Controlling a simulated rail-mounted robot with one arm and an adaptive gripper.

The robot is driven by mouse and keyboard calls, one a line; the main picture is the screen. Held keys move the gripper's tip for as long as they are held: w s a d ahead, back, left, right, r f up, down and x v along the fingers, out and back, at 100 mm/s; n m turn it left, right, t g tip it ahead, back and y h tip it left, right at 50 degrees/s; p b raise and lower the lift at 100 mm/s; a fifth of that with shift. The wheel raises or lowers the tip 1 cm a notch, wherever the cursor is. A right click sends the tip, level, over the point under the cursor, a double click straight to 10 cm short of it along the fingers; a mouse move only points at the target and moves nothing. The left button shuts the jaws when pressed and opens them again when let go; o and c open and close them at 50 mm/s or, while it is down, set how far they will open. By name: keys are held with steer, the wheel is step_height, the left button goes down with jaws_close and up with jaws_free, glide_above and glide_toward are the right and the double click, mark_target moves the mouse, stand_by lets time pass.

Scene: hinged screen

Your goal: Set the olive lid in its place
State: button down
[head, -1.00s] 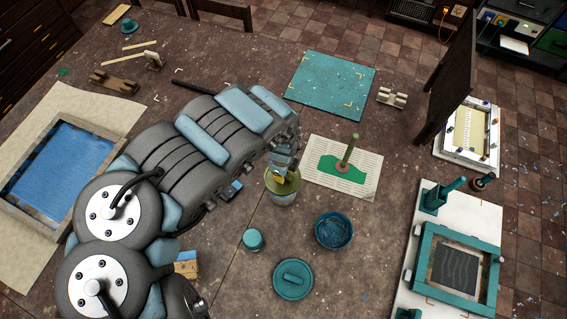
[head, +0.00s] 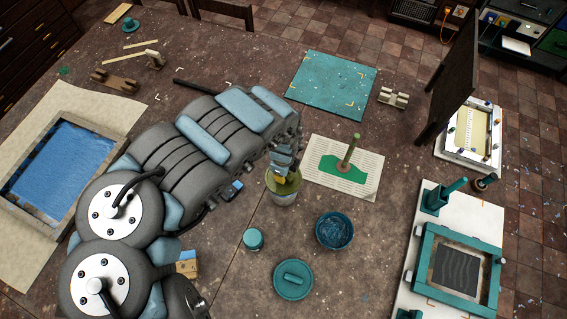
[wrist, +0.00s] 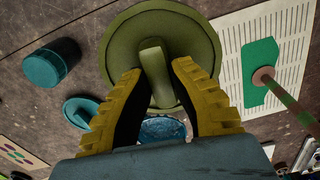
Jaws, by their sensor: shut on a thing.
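The olive lid (wrist: 118,48) is a round disc with a raised bar handle. My gripper (wrist: 157,72) is shut on this handle, with one yellow finger on each side. In the head view my gripper (head: 288,180) is over a pale bucket (head: 284,199), and the lid (head: 270,182) shows olive at the bucket's top. I cannot tell whether the lid rests on the rim or hangs just above it. In the wrist view the lid hides the bucket.
A teal jar (head: 253,239), a teal lid with a handle (head: 293,280) and a blue bowl (head: 334,230) stand in front. A lined sheet (head: 366,183) with a green patch and an upright stick (head: 350,152) lies to the right.

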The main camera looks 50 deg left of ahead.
steer(key=shift+f+b, duration=0.5)
steer(key=shift+f, duration=0.35)
steer(key=c, duration=0.6)
jaws_free()
